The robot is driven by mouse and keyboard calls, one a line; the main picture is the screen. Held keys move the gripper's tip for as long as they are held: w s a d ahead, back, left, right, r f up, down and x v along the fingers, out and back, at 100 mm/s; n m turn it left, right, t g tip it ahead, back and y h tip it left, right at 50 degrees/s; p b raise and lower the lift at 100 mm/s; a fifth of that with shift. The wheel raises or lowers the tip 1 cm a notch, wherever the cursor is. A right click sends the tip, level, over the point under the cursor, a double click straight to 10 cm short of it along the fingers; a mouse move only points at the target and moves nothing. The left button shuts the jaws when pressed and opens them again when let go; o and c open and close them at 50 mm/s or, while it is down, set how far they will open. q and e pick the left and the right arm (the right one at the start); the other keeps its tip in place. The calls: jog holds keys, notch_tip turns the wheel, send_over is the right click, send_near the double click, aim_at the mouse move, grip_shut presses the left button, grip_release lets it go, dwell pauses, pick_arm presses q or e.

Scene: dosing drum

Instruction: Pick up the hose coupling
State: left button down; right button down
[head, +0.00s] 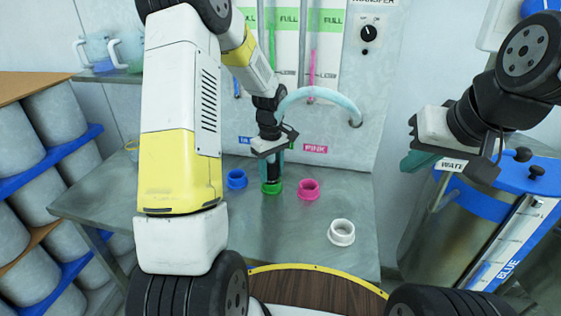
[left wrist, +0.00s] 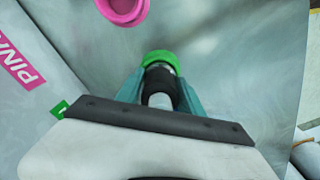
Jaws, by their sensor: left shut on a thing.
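My left gripper (head: 272,160) points down over the steel table and is shut on the hose coupling. In the left wrist view the coupling (left wrist: 161,82) is a dark and grey cylinder between the teal fingers (left wrist: 162,98). Its lower end meets or overlaps the green ring (left wrist: 158,57); I cannot tell if it sits inside. The green ring also shows in the head view (head: 271,187), right below the fingers. A pale blue hose (head: 318,92) arches from the wall panel to behind my left gripper. My right gripper (head: 420,160) is by the drum; its opening is unclear.
A blue ring (head: 236,180), a pink ring (head: 309,189) and a white ring (head: 341,232) stand on the table (head: 210,260). The panel with gauges rises behind. A steel drum with a blue lid (head: 500,190) stands right. Grey containers (head: 50,115) are racked left.

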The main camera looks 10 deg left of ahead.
aim_at(273, 161)
pick_arm(q)
jog(key=r, duration=0.3)
jog(key=shift+d+r, duration=0.3)
jog(key=shift+r, duration=0.05)
jog(key=s+d, duration=0.2)
jog(key=d, duration=0.5)
jog(key=s+d+r, duration=0.1)
jog(key=s+d, duration=0.2)
jog(key=d, duration=0.4)
jog(key=shift+s+d, duration=0.15)
jog(key=shift+d, duration=0.15)
jog(key=shift+r, duration=0.1)
